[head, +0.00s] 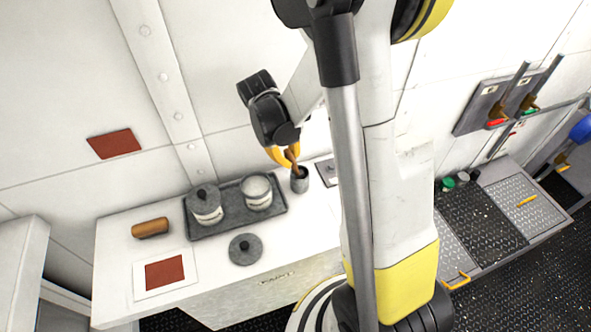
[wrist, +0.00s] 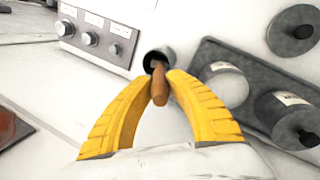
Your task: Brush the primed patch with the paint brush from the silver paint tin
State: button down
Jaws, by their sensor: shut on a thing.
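My gripper (head: 283,156) is shut on the brown handle of the paint brush (head: 294,165). The brush stands in a dark cup (head: 300,184) on the white bench; its bristles are hidden. The wrist view shows the yellow fingers on the handle (wrist: 159,88) and the cup (wrist: 153,58). An open tin with pale contents (head: 257,190) stands in the tray, beside a tin with a dark lid (head: 205,204). I cannot read which is silver. Red-brown patches are on the wall (head: 115,144) and on a white sheet (head: 165,272) on the bench.
The dark tray (head: 234,226) lies left of the cup. A loose dark lid (head: 245,249) and a brown cylinder (head: 150,228) lie on the bench. A control box with knobs (wrist: 98,32) is close to the cup.

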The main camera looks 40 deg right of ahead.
jog(key=shift+p+v, duration=2.6)
jog(key=shift+v, duration=1.75)
jog(key=shift+f, duration=0.1)
